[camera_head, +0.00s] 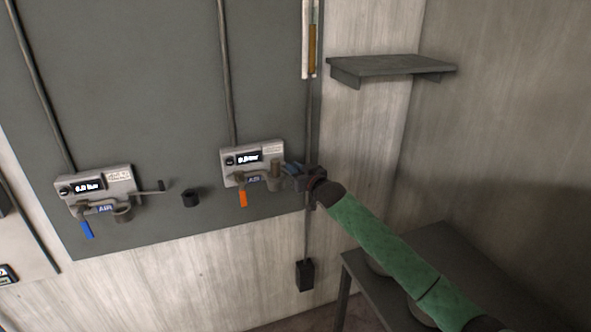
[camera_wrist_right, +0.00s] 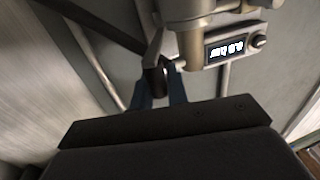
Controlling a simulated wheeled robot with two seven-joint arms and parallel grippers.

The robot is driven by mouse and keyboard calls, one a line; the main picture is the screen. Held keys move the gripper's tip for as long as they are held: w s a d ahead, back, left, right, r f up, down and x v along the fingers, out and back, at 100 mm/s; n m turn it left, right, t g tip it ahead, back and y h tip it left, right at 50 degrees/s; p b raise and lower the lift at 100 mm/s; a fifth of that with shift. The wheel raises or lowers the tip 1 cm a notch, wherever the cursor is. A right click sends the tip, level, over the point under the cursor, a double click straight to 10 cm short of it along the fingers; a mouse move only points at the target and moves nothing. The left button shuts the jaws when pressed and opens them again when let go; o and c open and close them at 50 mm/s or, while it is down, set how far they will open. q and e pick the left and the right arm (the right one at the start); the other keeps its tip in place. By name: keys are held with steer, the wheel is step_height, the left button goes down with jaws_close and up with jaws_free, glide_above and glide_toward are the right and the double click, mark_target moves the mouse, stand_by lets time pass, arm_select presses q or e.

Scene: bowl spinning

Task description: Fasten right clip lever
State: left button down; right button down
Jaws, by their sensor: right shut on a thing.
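The right wall unit (camera_head: 252,152) has a lit display, an orange handle (camera_head: 243,198) and a round metal fitting (camera_head: 274,177) on its right side. My right gripper (camera_head: 291,170) reaches this side from the right. In the right wrist view, the blue fingers of my right gripper (camera_wrist_right: 161,90) are shut on the dark grip of the right clip lever (camera_wrist_right: 153,54). The lever's metal bar runs up beside the fitting (camera_wrist_right: 195,45). In the head view the gripper largely hides the lever. My left gripper is not in view.
A similar left unit (camera_head: 98,183) has a blue handle (camera_head: 87,230) and a lever (camera_head: 152,190) sticking out right. A black round piece (camera_head: 190,197) is on the wall panel between the units. A shelf (camera_head: 390,66) is at upper right, a dark table (camera_head: 440,245) below.

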steer(key=shift+d+f, duration=0.1)
steer(key=shift+f, duration=0.1)
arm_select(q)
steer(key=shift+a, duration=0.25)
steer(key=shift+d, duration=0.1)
